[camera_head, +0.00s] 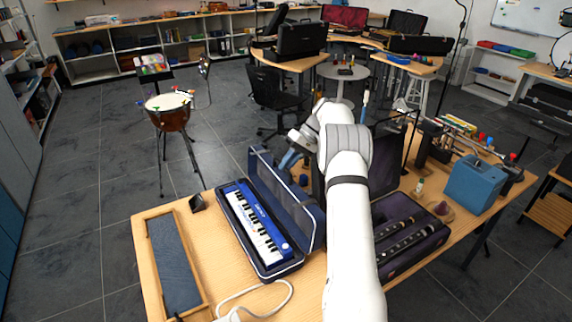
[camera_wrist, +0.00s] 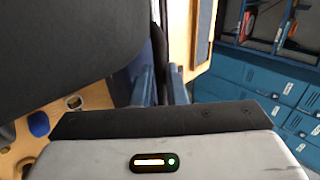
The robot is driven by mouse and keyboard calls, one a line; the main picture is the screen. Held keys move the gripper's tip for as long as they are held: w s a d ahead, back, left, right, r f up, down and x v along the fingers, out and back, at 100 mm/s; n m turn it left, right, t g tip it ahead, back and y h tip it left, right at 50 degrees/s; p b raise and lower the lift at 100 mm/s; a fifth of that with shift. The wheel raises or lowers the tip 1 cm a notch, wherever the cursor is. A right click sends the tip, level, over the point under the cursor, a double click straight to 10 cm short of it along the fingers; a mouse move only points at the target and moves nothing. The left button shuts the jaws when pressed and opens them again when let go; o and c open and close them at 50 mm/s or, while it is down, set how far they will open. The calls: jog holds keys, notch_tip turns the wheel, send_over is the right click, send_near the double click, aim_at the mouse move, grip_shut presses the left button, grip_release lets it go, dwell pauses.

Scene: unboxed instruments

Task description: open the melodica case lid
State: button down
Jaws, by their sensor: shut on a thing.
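The melodica case (camera_head: 232,222) lies on the wooden table. Its lid (camera_head: 290,203) stands raised, roughly upright, along the right side of the case. The blue melodica (camera_head: 256,222) with white and black keys lies exposed in the base. My gripper (camera_head: 284,163) is at the upper edge of the lid, toward its far end, and is shut on it. In the wrist view my gripper (camera_wrist: 160,72) has its two blue fingers close together with a thin dark edge between them. My arm hides part of the table to the right of the lid.
A wooden tray with a dark inlay (camera_head: 173,262) lies left of the case, with a small dark object (camera_head: 197,203) near it. An open case with black woodwinds (camera_head: 412,236) lies right of my arm. A white cable (camera_head: 262,288) curls at the front. A blue box (camera_head: 476,185) stands farther right.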

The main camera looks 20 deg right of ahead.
jog(key=c, duration=1.9)
grip_release()
jog(key=shift+s+a+f, duration=0.1)
jog(key=shift+s+f, duration=0.05)
jog(key=shift+f, duration=0.5)
jog(key=shift+c, duration=0.2)
jog(key=o, duration=0.3)
jog(key=shift+w, duration=0.25)
jog(key=shift+o, duration=0.8)
jog(key=shift+r, duration=0.1)
jog(key=shift+r, duration=0.1)
jog(key=v, duration=0.7)
jog(key=shift+d+r, duration=0.2)
jog(key=shift+d, duration=0.1)
